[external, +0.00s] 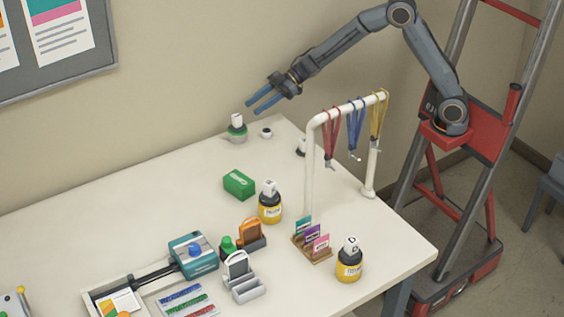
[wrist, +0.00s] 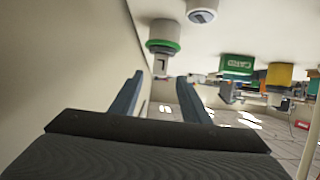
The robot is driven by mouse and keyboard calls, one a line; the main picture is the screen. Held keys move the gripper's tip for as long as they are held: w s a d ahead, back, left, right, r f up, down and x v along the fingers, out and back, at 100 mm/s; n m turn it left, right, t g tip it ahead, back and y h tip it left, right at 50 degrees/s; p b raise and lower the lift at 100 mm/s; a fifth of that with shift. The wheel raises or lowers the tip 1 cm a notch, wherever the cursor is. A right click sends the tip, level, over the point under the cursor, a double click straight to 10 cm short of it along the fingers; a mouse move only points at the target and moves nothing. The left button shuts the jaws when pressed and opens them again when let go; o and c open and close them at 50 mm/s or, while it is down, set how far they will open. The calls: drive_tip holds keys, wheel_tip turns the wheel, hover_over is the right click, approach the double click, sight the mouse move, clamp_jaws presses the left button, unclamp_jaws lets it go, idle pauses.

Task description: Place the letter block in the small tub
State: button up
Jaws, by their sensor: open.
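A small white tub with a green band (external: 237,134) stands near the back edge of the table, with a white block (external: 237,120) upright in its top. In the wrist view the tub (wrist: 163,30) and block (wrist: 161,67) appear upside down, the block between my fingertips in the picture. My gripper (external: 250,109) is open and empty, above and slightly right of that tub, apart from it. Two yellow-and-black tubs, one mid-table (external: 270,210) and one near the right corner (external: 349,266), also hold white blocks. The right one's block (external: 350,244) shows a dark letter.
A white rack (external: 311,165) with hanging lanyards stands right of my gripper, under my arm. A green box (external: 239,184), card holder (external: 313,250) and teal laminator (external: 193,254) occupy the middle and front. A small round item (external: 266,132) lies beside the green-banded tub. The table's left back is clear.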

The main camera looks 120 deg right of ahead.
drive_tip(key=shift+v, duration=1.25)
